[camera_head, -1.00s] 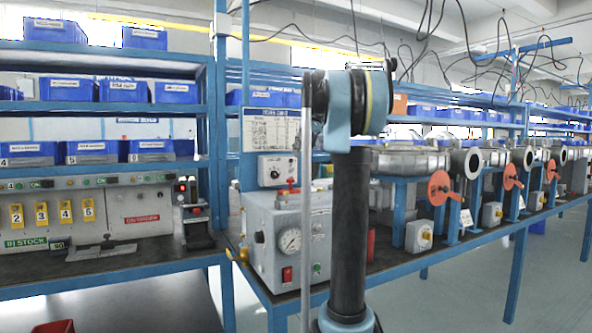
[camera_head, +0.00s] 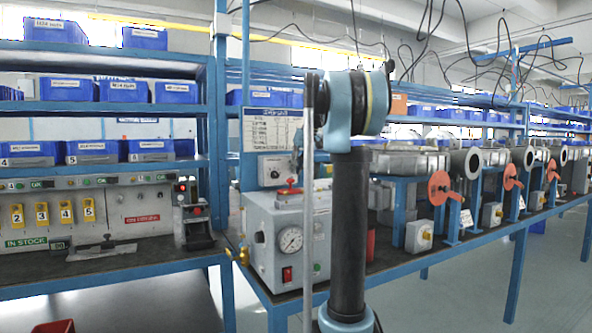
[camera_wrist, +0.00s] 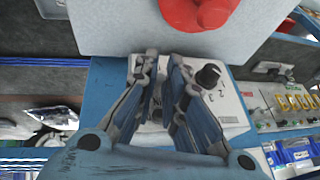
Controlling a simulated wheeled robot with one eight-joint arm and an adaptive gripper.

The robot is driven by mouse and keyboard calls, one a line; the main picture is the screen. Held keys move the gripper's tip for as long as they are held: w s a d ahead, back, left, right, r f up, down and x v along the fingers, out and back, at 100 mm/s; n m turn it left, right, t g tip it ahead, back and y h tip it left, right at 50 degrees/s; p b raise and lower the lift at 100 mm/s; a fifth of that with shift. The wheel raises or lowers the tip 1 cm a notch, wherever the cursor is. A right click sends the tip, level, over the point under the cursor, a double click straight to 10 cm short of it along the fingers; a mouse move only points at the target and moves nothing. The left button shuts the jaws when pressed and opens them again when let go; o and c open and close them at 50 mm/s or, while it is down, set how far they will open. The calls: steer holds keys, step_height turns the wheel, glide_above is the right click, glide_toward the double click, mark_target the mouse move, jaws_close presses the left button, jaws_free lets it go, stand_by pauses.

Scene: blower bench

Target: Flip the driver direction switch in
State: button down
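A white control box with a round knob (camera_head: 272,172) is mounted below a printed chart in the head view. In the wrist view a white plate with a black knob (camera_wrist: 208,75) and printed numbers lies close beside my gripper (camera_wrist: 163,60). The gripper's fingers point toward that plate, with a narrow gap and nothing seen held between them. In the head view my gripper is mostly hidden behind my arm, near the white box. I cannot tell whether the knob is the driver direction switch. No part labelled as that switch is readable.
A grey box (camera_head: 262,222) with a gauge and red top knob (camera_head: 291,187) stands below. The red knob is near the gripper in the wrist view (camera_wrist: 200,12). A small black stand (camera_head: 192,222) is on the left bench. Blowers with orange handwheels (camera_head: 439,187) line the right bench.

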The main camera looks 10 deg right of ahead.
steer(key=shift+w, duration=0.1)
steer(key=shift+w+a+r+g+h, duration=0.1)
steer(key=shift+w+r+g+h, duration=0.15)
steer(key=shift+g, duration=0.4)
steer(key=shift+w+r+g+h, duration=0.15)
steer(key=shift+r+g, duration=0.1)
steer(key=shift+g, duration=0.4)
steer(key=c, duration=1.7)
jaws_free()
steer(key=shift+s, duration=0.1)
steer(key=v, duration=1.1)
steer(key=shift+r, duration=0.4)
